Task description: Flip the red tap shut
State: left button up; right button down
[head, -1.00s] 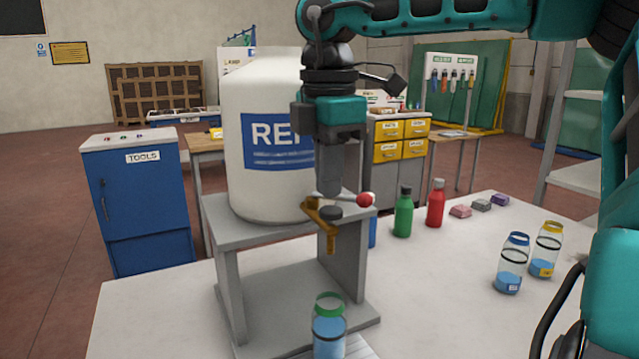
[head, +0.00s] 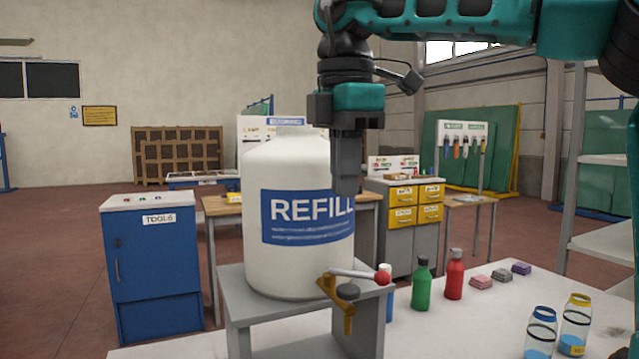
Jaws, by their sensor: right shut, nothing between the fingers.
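A brass tap (head: 343,303) sticks out at the front of the white REFILL drum (head: 292,190). Its metal lever (head: 353,273) lies roughly level across the top of the tap and points right, ending in a red ball knob (head: 382,278). My right gripper (head: 346,190) points down in front of the drum's right side. It is shut and empty, with a clear gap between its fingertips and the lever below. My left gripper is out of view.
The drum stands on a grey stand (head: 240,305). On the white table (head: 455,325) are a green bottle (head: 421,285), a red bottle (head: 454,275), several small blocks and two clear jars at right. A blue tools cabinet (head: 152,265) stands at left.

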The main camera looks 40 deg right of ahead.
aim_at(381, 278)
jog(key=k, duration=1)
